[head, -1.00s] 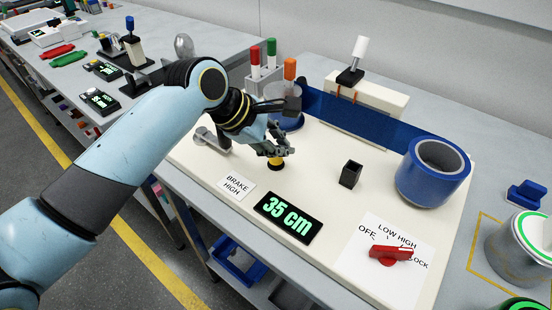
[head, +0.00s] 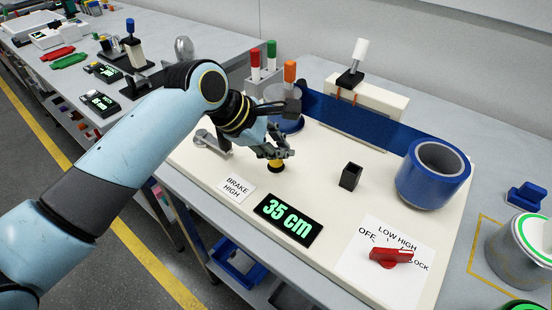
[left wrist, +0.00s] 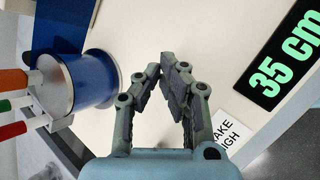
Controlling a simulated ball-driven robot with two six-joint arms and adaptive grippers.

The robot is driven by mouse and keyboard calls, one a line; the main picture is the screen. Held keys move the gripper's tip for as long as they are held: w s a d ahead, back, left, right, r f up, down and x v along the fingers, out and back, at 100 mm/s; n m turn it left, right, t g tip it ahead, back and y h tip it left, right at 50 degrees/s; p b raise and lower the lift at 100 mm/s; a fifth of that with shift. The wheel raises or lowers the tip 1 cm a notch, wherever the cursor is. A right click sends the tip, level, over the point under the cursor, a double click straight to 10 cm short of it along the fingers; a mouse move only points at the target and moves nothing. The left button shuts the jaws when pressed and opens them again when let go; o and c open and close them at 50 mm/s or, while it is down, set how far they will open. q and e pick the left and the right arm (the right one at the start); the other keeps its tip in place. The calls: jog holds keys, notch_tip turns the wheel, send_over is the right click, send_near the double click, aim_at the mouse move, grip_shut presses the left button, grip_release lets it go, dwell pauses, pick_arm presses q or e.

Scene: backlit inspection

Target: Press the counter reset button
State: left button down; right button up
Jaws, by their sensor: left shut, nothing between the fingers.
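The counter's display (head: 288,219) reads "35 cm" in green and also shows in the left wrist view (left wrist: 285,55). A small round button with yellow and black parts (head: 276,166) sits on the cream panel behind the display. I cannot tell for sure that it is the reset button. My left gripper (head: 288,153) is shut and empty, right above this button and partly covering it; I cannot tell whether it touches. In the left wrist view the closed fingers (left wrist: 164,64) point over the panel, and the button is hidden. My right gripper is not in view.
A blue tape roll (head: 433,172), a red selector knob (head: 391,257), a small black square post (head: 350,174) and a "BRAKE HIGH" label (head: 236,187) are on the panel. A blue spool (left wrist: 78,80) and marker holder stand close beside the left gripper.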

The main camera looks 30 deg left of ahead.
pick_arm(q)
jog(key=shift+f+p, duration=0.3)
jog(key=shift+p, duration=0.1)
jog(key=shift+f, duration=0.15)
jog(key=shift+f, duration=0.4)
dwell(0.8)
jog(key=shift+r+p, duration=0.15)
jog(key=shift+p, duration=0.15)
jog(key=shift+r+p, duration=0.7)
jog(key=shift+p, duration=0.45)
